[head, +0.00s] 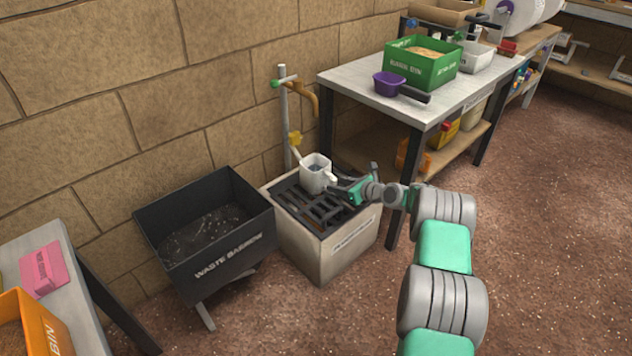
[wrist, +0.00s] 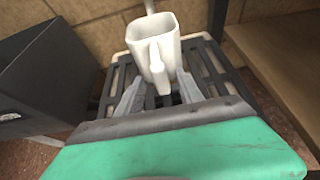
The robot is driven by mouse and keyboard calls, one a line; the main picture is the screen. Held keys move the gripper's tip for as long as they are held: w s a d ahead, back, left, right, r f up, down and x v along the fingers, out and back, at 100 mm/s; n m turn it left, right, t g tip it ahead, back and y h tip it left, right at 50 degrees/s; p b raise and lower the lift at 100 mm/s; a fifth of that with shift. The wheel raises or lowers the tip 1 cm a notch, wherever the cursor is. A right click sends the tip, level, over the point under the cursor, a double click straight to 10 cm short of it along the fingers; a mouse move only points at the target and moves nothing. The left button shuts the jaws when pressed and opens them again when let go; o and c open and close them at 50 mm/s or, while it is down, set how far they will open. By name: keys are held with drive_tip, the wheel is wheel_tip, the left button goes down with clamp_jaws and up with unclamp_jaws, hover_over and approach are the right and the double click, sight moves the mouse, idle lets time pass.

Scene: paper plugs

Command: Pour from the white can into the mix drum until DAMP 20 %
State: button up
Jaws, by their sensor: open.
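The white can (head: 315,174) stands upright on the dark grate of a pale box by the wall, under a tap. In the wrist view the can (wrist: 166,33) stands ahead with its handle towards me. My gripper (head: 345,183) is open beside the can. In the wrist view its two fingers (wrist: 160,88) point at the can, one on each side of the handle; I cannot tell whether they touch it. A white drum (head: 524,14), perhaps the mix drum, shows partly at the top right. I see no readable damp figure.
A black waste barrow (head: 262,243) stands left of the grate box (head: 313,262). A bench (head: 352,78) on the right holds a green bin (head: 438,72) and a purple scoop (head: 389,85). A pipe with an orange tap (head: 302,92) rises behind the can. The floor at right is clear.

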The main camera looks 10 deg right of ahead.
sight(335, 183)
drive_tip(key=shift+w+a, duration=0.15)
drive_tip(key=shift+w, duration=0.05)
drive_tip(key=shift+f, duration=0.1)
drive_tip(key=shift+b+x, duration=0.85)
drive_tip(key=shift+b, duration=0.05)
drive_tip(key=shift+w+a+f+b, duration=0.35)
drive_tip(key=shift+w+b, duration=0.15)
drive_tip(key=shift+b, duration=0.05)
drive_tip(key=shift+r, duration=0.1)
drive_tip(key=shift+c, duration=0.5)
clamp_jaws()
drive_tip(key=shift+r, duration=0.1)
